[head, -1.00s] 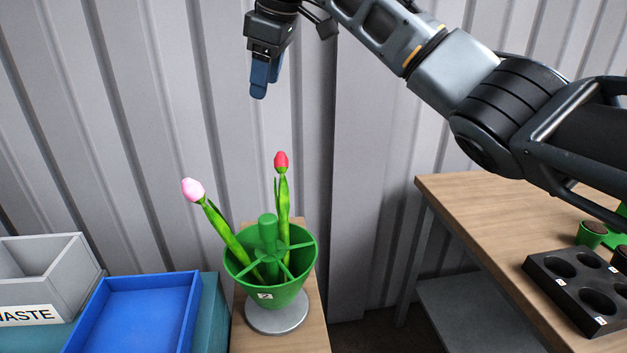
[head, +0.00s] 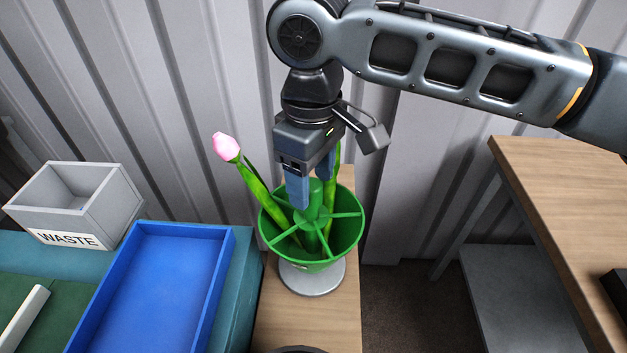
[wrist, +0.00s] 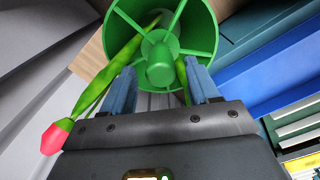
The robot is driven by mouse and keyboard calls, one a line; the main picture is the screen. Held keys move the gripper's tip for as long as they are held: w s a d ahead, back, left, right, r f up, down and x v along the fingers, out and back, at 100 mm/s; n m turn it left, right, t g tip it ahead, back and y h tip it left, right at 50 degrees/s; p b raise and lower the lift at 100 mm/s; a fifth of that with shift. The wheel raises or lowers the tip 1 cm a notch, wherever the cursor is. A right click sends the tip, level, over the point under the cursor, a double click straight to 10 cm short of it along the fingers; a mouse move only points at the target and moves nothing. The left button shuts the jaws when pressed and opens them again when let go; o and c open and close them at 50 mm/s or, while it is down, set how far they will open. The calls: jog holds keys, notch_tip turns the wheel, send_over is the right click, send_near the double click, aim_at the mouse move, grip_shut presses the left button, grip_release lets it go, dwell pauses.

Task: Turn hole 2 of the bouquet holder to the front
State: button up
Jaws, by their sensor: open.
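The green bouquet holder (head: 350,240) is a spoked cone on a grey round base (head: 312,280), with an upright central knob (head: 316,215). It also shows in the wrist view (wrist: 198,30). A pink tulip (head: 226,147) leans out at the left. A second tulip's stem (head: 331,185) stands behind my gripper, its red bloom (wrist: 55,136) visible only in the wrist view. My gripper (head: 313,184) points down, open, its fingers on either side of the knob top; I cannot tell whether they touch it. No hole number is readable now.
A blue tray (head: 160,285) and a grey WASTE bin (head: 75,205) stand to the left. The holder stands on a narrow wooden surface (head: 290,325) near the corrugated wall. Another wooden table (head: 560,220) is at the right, with a floor gap between.

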jog(key=shift+f, duration=0.95)
grip_shut()
